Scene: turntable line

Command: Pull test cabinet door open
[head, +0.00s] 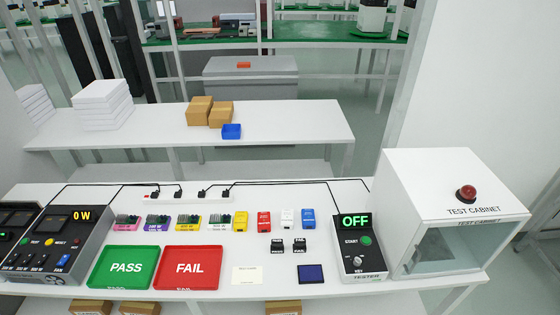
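The white test cabinet (392,207) stands at the right end of the front bench. It is a box labelled TEST CABINET, with a red dome button or lamp (466,193) on top. Its front door (448,246) has a clear pane in a pale frame, and I see into the greenish interior through the front. The door looks shut, but its exact angle is hard to tell at this size. Neither of my grippers shows in the head view.
Left of the cabinet stands the black tester (365,263) reading OFF. Further left are a blue pad (310,273), red FAIL tray (190,268), green PASS tray (124,268) and small coloured units. A white post or wall edge rises behind the cabinet; open floor lies right.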

